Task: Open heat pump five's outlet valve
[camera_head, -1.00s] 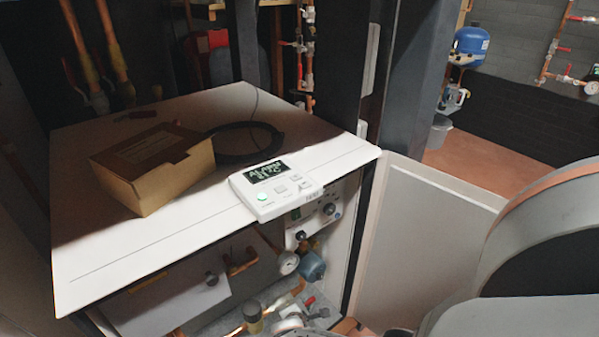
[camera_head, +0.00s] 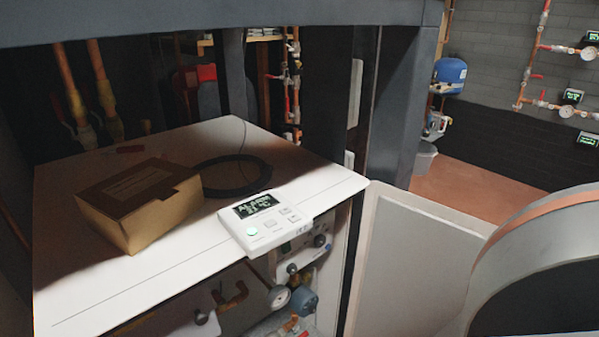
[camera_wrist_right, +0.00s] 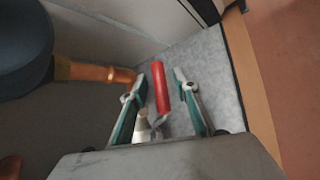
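In the right wrist view, a red lever handle (camera_wrist_right: 160,88) lies between the two fingers of my right gripper (camera_wrist_right: 159,80). The fingers are open, with a gap on each side of the handle. A metal valve body (camera_wrist_right: 144,124) shows at the handle's near end, partly hidden by the gripper. A copper pipe (camera_wrist_right: 95,72) runs to the left of the left finger. In the head view, the open heat pump cabinet (camera_head: 90,285) has pipes and a gauge (camera_head: 279,297) inside; my right gripper is hidden there. My left gripper is in neither view.
A cardboard box (camera_head: 140,205), a black cable coil (camera_head: 236,175) and a controller reading ALARM (camera_head: 265,222) are on the cabinet top. The white door panel (camera_head: 415,260) stands open to the right. A dark rounded body (camera_wrist_right: 22,45) is left of the gripper.

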